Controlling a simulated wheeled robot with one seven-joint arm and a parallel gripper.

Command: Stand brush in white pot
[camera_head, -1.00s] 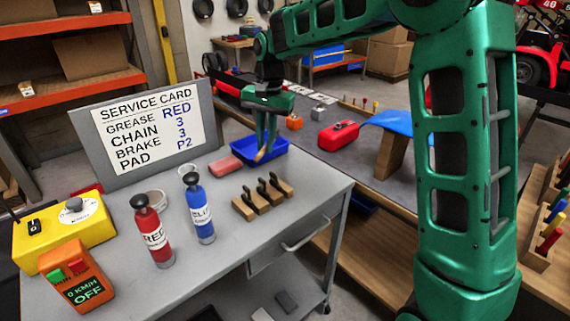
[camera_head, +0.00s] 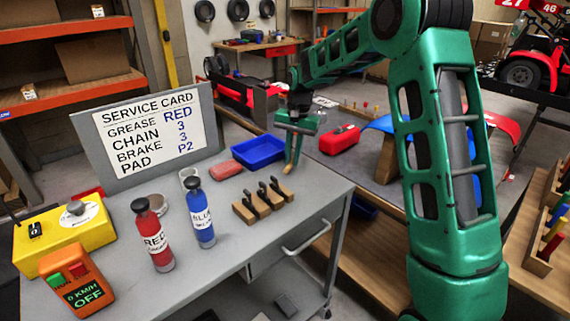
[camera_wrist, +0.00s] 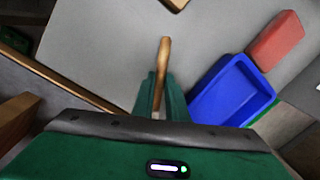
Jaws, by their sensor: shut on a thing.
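My gripper (camera_head: 293,150) is shut on the brush (camera_head: 288,168), a light wooden stick that points down from the fingers. It is just right of the blue tray, over the grey cart top. In the wrist view the brush (camera_wrist: 164,62) sticks out beyond the fingers (camera_wrist: 158,98), with the cart top behind it. Its bristles cannot be made out. The white pot (camera_head: 187,174) stands on the cart behind the blue bottle, which hides part of it. The pot is well to the left of my gripper.
The blue tray (camera_head: 240,158) and a red block (camera_head: 225,169) lie between gripper and pot. A wooden holder (camera_head: 243,214) with black-handled tools stands in front. The blue bottle (camera_head: 201,222) and red bottle (camera_head: 154,243) stand upright. The service card (camera_head: 150,135) stands behind.

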